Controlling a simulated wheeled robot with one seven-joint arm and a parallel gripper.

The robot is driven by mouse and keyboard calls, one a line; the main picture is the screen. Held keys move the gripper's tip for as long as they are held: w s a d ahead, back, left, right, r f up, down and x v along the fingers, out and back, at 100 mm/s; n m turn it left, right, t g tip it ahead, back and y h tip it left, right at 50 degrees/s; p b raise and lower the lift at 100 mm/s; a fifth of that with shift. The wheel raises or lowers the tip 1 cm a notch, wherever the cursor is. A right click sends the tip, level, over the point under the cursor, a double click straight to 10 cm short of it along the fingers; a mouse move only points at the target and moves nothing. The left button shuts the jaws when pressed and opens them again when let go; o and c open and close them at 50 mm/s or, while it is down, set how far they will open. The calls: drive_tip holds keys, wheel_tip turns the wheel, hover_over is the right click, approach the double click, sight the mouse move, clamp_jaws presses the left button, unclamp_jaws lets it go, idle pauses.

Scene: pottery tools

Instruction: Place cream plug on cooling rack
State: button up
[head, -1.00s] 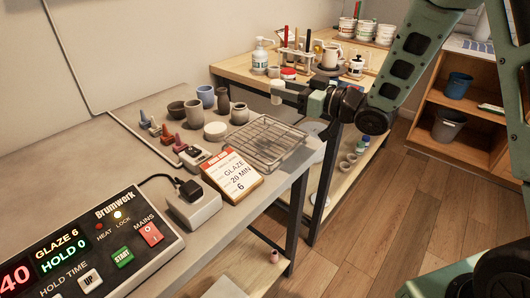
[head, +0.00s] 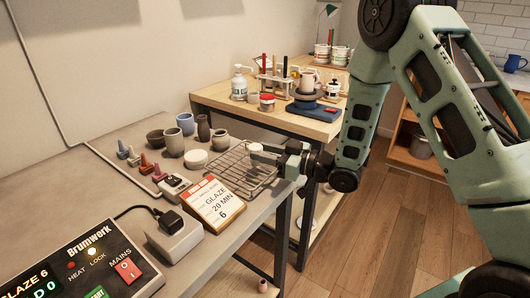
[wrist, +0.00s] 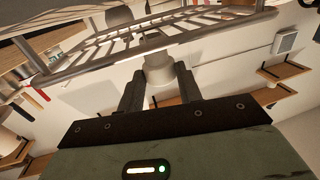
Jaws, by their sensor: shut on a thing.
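The cream plug (head: 256,147), a small pale cylinder, is held at the tips of my gripper (head: 268,155). In the wrist view the plug (wrist: 158,70) shows between the two dark fingers (wrist: 158,88), which are shut on it. The cooling rack (head: 228,178), a wire grid, lies on the grey bench near its right edge. In the head view the plug and fingertips overlap the rack's far right part. In the wrist view the rack's bars (wrist: 130,42) cross the top, close to the plug. I cannot tell whether the plug touches the rack.
A glaze card (head: 214,205) stands in front of the rack. A white disc (head: 195,159), cups, a vase (head: 204,128) and small coloured cones sit left of and behind it. A wooden table (head: 300,122) with a pump bottle (head: 239,84) and tools stands behind.

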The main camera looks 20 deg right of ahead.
drive_tip(key=shift+f, duration=0.2)
drive_tip(key=o, duration=1)
drive_tip(key=shift+r, duration=0.15)
